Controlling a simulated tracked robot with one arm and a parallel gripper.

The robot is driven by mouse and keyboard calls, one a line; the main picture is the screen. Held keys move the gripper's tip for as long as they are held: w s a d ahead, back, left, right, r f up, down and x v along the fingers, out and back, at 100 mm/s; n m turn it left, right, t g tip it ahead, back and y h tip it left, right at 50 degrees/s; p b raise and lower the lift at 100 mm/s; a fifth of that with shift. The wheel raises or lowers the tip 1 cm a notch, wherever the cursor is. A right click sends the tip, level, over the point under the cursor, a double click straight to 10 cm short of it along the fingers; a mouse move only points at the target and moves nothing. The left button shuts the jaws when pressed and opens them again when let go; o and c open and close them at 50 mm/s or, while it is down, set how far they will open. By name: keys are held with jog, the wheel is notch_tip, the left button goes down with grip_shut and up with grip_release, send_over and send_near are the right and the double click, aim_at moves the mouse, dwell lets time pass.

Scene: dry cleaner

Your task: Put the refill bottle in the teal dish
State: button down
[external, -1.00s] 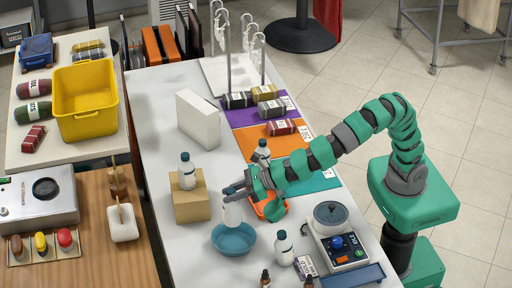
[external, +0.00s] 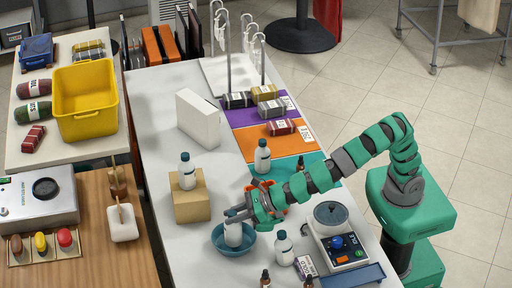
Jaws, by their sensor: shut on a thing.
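The teal dish (external: 217,245) stands on the white table, left of the scale. My gripper (external: 236,216) is shut on a white bottle (external: 233,235), which I take to be the refill bottle. The bottle is about upright and its lower part shows within the dish's rim. I cannot tell whether its base touches the dish's bottom. My fingers cover the bottle's top.
A similar bottle (external: 283,248) stands close right of the dish. Another bottle (external: 187,171) stands on a cardboard box (external: 192,203); a third (external: 262,157) stands by the coloured mats. A scale (external: 337,239) and small dark dropper bottles (external: 265,279) are nearby.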

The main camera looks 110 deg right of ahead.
jog(key=shift+f, duration=0.45)
jog(key=c, duration=1.1)
grip_release()
jog(key=shift+c, duration=0.2)
jog(key=shift+s+r, duration=0.15)
jog(key=shift+r, duration=0.05)
jog(key=p+v, duration=0.3)
jog(key=v, duration=0.8)
jog(key=shift+s, duration=0.3)
jog(key=shift+r, duration=0.15)
